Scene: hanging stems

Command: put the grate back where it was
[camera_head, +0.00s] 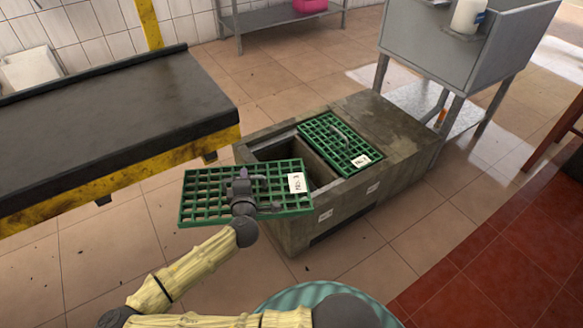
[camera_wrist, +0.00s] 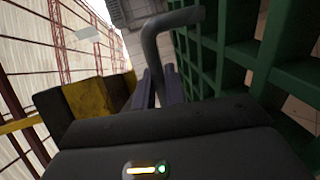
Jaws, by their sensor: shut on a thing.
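A green grate (camera_head: 205,209) with a white label (camera_head: 296,183) hangs in front of and partly over a concrete box (camera_head: 290,235). My gripper (camera_head: 242,190) is shut on the grate's grey handle, which shows in the wrist view (camera_wrist: 160,50) beside the green bars (camera_wrist: 235,60). The box has an open bay (camera_head: 272,151) on its left, partly hidden by the held grate. Small white labels (camera_head: 326,215) are on the box's front face.
A dark-topped bench with a yellow edge (camera_head: 110,115) stands at the left, close to the held grate. A grey metal sink stand (camera_head: 460,50) is behind the box at the right. Tiled floor (camera_head: 350,270) is clear in front of the box.

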